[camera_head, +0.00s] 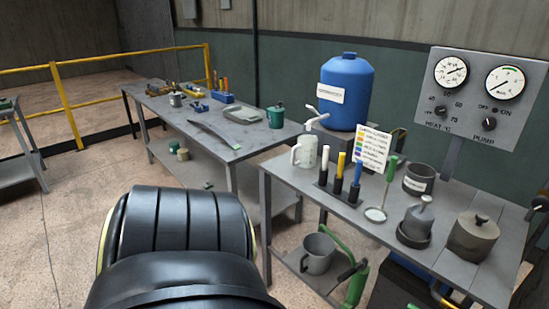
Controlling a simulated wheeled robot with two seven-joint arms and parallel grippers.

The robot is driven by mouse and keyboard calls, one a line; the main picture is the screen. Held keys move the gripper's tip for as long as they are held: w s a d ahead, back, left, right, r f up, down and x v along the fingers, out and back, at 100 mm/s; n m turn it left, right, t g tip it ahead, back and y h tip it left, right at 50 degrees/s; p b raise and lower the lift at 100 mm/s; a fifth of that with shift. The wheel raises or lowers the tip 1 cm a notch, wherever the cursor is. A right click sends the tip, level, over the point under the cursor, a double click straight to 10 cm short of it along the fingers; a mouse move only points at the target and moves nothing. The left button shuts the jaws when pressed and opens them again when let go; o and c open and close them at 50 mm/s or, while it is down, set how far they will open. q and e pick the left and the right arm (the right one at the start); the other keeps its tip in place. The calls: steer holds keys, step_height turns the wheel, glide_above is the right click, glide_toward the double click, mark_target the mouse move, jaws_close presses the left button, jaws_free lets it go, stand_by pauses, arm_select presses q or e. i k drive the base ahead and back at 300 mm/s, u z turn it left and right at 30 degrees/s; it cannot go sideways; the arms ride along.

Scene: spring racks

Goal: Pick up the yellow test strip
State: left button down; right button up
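The yellow test strip (341,163) stands upright in a small dark rack (338,192) on the right-hand workbench. Its lower part is dark or hidden in the rack. A white-topped strip (324,160) stands to its left and a blue-topped strip (356,173) to its right in the same rack. A colour chart card (372,148) stands just behind them. A black segmented part of my own arm fills the lower left of the head view. Neither gripper's fingers can be made out.
Around the rack are a pale mug (305,151), a green-handled round tool (375,214), a grey pot (418,180) and lidded vessels (473,236). A blue tank (346,92) stands behind. The left bench (215,128) holds tools and a tray. A gauge panel (483,90) is at right.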

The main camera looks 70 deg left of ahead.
mark_target(342, 156)
steer(key=u, duration=0.95)
steer(key=k, duration=0.25)
steer(key=u, duration=1.05)
steer(key=k, duration=1.1)
steer(key=u, duration=0.85)
steer(key=i, duration=1.5)
steer(key=z, duration=1.45)
steer(key=i, duration=1)
steer(key=z, duration=1.05)
